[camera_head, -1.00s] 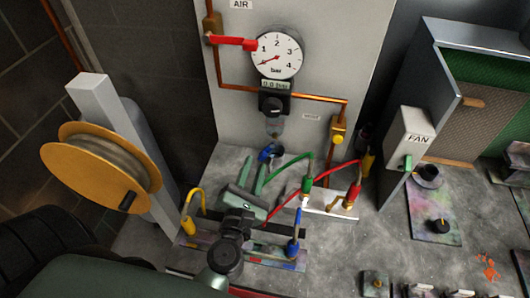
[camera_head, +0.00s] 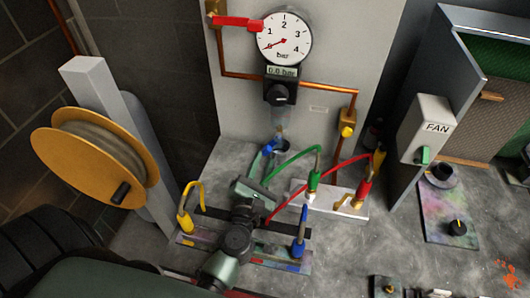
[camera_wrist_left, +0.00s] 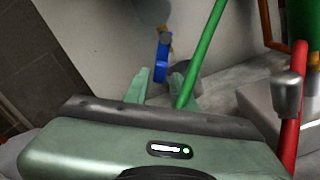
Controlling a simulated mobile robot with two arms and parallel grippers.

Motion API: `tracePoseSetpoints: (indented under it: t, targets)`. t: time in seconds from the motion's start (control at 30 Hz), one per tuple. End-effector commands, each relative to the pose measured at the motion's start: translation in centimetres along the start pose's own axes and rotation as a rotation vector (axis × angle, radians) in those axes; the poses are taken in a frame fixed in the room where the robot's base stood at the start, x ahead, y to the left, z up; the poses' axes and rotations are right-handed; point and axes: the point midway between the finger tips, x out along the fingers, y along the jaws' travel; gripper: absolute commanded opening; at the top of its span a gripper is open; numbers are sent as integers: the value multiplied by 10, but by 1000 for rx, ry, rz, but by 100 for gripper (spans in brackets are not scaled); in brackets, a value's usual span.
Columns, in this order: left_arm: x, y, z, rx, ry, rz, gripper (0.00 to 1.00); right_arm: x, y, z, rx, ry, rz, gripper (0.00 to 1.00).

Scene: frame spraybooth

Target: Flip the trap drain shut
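The trap drain has a blue lever (camera_head: 267,150) below the trap bowl (camera_head: 280,130), under the gauge and regulator on the grey panel. In the left wrist view the blue lever (camera_wrist_left: 161,61) hangs from a brass fitting, just beyond my fingertips and between their lines. My left gripper (camera_head: 264,160) reaches up from the bench to the lever. Its two green fingers (camera_wrist_left: 157,76) stand apart with nothing held between them. I cannot tell whether a finger touches the lever. My right gripper is not in view.
A green hose (camera_head: 294,161) passes close to the right finger. A red hose (camera_head: 325,169) and a white manifold block (camera_head: 341,204) lie to the right. A yellow hose (camera_head: 187,200) and blue connector (camera_head: 300,232) flank my wrist. A hose reel (camera_head: 72,165) stands left.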

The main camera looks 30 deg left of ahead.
Motion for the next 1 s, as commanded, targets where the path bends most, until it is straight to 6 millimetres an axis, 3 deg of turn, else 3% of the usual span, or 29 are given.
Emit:
tracePoseSetpoints:
  t: [0.2, 0.53, 0.63, 1.0]
  targets:
    - [26, 1, 1, 0, -1, 0, 25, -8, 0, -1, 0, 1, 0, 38]
    - [30, 0, 0, 0, 0, 0, 25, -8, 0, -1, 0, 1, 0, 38]
    - [30, 0, 0, 0, 0, 0, 0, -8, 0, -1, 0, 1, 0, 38]
    - [30, 2, 1, 31, 0, -1, 0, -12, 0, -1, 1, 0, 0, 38]
